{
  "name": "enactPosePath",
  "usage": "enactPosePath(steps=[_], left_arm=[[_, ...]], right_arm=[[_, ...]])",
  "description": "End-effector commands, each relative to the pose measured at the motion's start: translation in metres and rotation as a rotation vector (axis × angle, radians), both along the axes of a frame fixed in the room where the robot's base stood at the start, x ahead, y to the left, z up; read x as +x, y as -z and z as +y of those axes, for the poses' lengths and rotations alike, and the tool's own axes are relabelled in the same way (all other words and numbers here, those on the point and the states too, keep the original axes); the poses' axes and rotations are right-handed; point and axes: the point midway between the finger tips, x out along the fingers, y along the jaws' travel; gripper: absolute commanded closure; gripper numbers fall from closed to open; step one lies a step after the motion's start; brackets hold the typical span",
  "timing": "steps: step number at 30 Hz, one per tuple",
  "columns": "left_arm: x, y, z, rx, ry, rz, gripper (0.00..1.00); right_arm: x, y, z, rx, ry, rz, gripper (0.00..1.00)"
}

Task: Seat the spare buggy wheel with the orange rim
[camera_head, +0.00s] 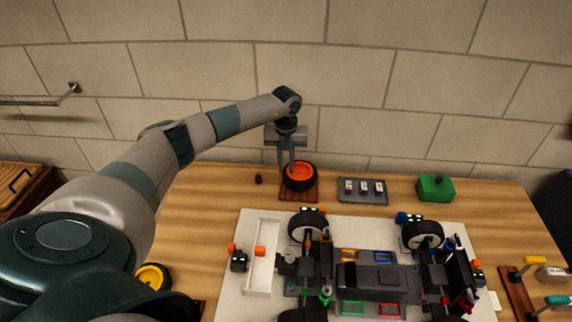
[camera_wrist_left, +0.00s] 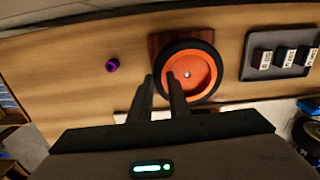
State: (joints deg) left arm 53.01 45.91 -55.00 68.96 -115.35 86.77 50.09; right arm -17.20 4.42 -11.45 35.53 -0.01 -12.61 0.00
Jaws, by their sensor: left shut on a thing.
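The spare wheel with the orange rim (camera_head: 300,175) lies flat on a small brown wooden pad (camera_head: 284,195) at the back of the table. In the left wrist view the wheel (camera_wrist_left: 201,65) shows its black tire and orange face. My left gripper (camera_head: 292,162) reaches down at the wheel's left edge. In the wrist view its fingers (camera_wrist_left: 160,78) are shut on the tire wall, one outside the tire and one inside the rim. The buggy (camera_head: 370,282) stands on a white board, with black wheels at its corners. My right gripper is not in view.
A grey tray (camera_head: 363,198) with small labelled blocks and a green box (camera_head: 436,189) stand right of the wheel. A small purple piece (camera_head: 258,179) lies left of it. A yellow-rimmed wheel (camera_head: 153,276) is at front left. A white tray (camera_head: 263,278) lies beside the buggy.

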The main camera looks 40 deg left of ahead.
Motion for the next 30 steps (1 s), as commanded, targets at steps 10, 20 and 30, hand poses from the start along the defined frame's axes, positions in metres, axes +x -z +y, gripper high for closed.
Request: enactPosePath(steps=[10, 20, 30], left_arm=[[0.0, 0.008, 0.0, 0.0, 0.0, 0.0, 1.0], [0.0, 0.015, 0.0, 0.0, 0.0, 0.0, 1.0], [0.0, 0.016, 0.0, 0.0, 0.0, 0.0, 0.62]], right_arm=[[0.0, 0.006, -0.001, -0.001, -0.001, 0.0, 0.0], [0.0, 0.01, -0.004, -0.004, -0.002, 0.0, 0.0], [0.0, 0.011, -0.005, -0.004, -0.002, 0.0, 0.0]])
